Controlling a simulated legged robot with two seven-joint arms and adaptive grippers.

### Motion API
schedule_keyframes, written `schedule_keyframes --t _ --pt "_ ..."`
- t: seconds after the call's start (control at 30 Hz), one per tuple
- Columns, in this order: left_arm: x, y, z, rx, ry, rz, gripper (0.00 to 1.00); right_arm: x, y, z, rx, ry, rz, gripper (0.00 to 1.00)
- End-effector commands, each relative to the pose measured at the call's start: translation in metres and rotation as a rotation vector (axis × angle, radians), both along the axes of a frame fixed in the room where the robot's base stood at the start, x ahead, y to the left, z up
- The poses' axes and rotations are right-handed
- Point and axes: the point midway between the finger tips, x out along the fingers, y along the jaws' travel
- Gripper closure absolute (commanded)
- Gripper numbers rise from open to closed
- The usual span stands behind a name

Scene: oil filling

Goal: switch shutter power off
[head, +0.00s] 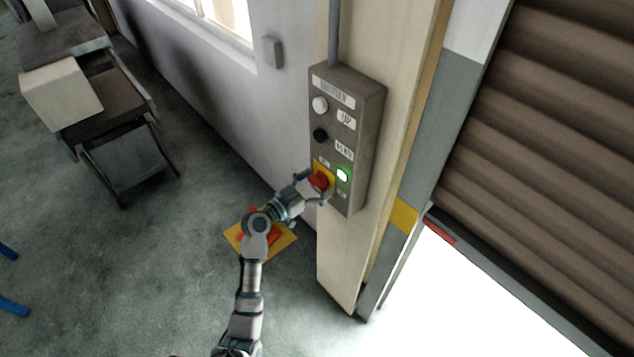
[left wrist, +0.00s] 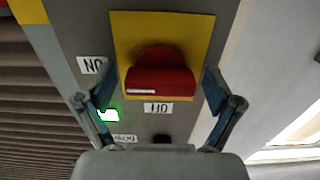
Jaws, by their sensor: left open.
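The shutter control box (head: 347,135) is mounted on a cream post. It carries a white UP button (head: 320,104), a black DOWN button (head: 320,135), a lit green lamp (head: 342,175) and a red rotary switch (head: 321,180) on a yellow plate. My left gripper (head: 308,184) is at the red switch. In the left wrist view the red switch (left wrist: 160,75) lies between the open fingers of the left gripper (left wrist: 160,95), with gaps on both sides. The green lamp (left wrist: 108,115) glows there too. My right gripper is not in view.
The brown slatted shutter (head: 550,150) stands partly raised at the right, with bright light below it. A cart (head: 100,95) with a pale box stands at the left. A yellow and orange thing (head: 285,240) lies on the floor behind my arm.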

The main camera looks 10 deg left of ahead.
Motion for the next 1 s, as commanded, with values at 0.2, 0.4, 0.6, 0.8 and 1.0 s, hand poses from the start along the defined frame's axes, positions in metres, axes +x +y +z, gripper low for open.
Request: schedule_keyframes --t 0.2,0.4,0.6,0.8,1.0 --pt "0.0 0.0 0.0 0.0 0.0 0.0 0.56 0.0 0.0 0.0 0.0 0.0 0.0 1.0" --pt "0.0 0.0 0.0 -0.002 0.001 0.0 0.69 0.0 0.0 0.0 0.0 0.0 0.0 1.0" --pt "0.0 0.001 0.001 -0.027 0.021 0.001 0.69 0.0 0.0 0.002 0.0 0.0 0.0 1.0" --pt "0.0 0.001 0.001 -0.107 0.085 0.001 0.69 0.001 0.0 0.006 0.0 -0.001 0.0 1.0" --pt "0.0 0.002 0.002 -0.239 0.188 0.002 0.69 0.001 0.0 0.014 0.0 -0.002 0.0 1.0"
